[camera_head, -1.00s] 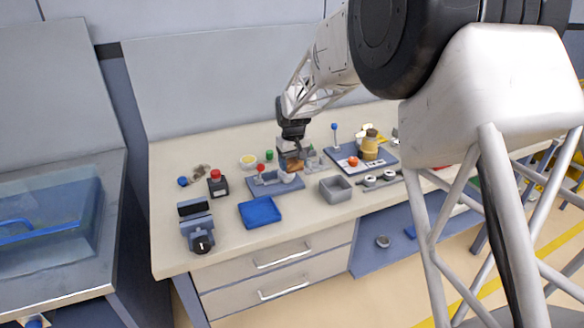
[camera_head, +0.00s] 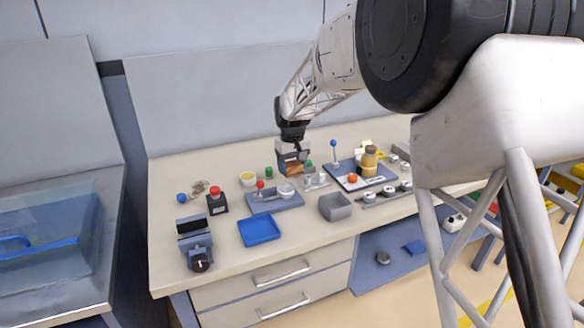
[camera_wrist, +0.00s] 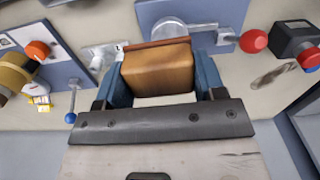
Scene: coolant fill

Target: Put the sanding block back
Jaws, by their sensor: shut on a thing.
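The sanding block (camera_wrist: 158,70) is a tan-brown block with a darker reddish-brown strip along its far edge. My gripper (camera_wrist: 158,85) is shut on it, with a blue finger on each side. In the head view my gripper (camera_head: 292,160) holds the brown block (camera_head: 291,169) over the back middle of the bench, just behind a blue-grey plate. The block appears to be above the bench top, but its exact height is hard to tell. The gripper hides part of the block in the head view.
The blue-grey plate (camera_head: 262,204) carries a red-knobbed lever and a round metal part. A plate with a yellow-brown cylinder (camera_head: 369,161) is at right. Bare bench lies at front left.

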